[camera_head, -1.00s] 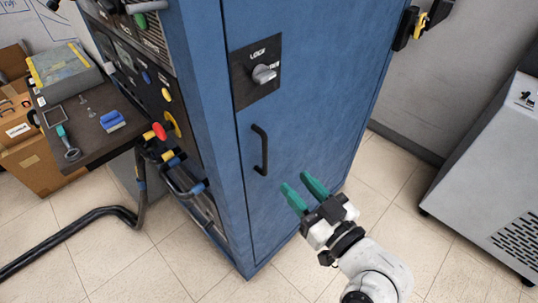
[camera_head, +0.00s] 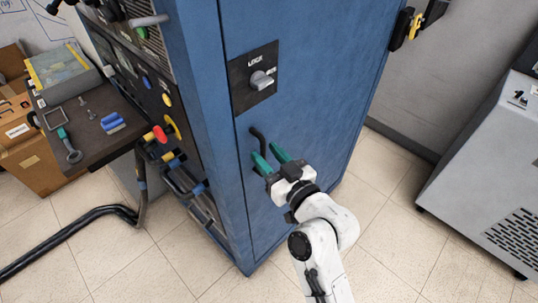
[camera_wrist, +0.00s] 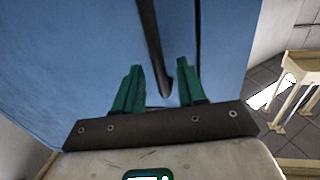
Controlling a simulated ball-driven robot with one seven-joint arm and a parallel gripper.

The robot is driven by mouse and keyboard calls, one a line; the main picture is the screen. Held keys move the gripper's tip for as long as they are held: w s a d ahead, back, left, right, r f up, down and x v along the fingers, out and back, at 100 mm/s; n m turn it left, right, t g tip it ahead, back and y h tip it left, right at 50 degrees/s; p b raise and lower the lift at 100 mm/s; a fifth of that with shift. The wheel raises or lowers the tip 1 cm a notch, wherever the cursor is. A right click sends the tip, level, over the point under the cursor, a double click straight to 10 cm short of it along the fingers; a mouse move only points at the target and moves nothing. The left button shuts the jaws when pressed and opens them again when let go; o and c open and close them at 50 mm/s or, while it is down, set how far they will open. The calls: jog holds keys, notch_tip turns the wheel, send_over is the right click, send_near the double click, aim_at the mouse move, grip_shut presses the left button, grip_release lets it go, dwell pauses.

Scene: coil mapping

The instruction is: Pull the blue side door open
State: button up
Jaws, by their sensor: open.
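The blue side door (camera_head: 310,110) stands closed in the tall blue cabinet in the head view. Its black bar handle (camera_head: 257,137) is upright near the door's left edge, and its lower part is hidden behind my gripper. A grey lock knob (camera_head: 262,79) sits on a dark plate above the handle. My gripper (camera_head: 267,158) is open, with its green fingers pointing at the handle. In the wrist view the handle (camera_wrist: 153,50) comes down between the two green fingers (camera_wrist: 160,80), with a gap on each side.
A thick black hose (camera_head: 70,228) runs over the floor. A grey machine (camera_head: 485,185) stands at the right. Tiled floor (camera_head: 385,190) between it and the cabinet is clear.

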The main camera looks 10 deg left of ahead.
jog(key=shift+c, duration=0.2)
grip_shut()
dwell(0.4)
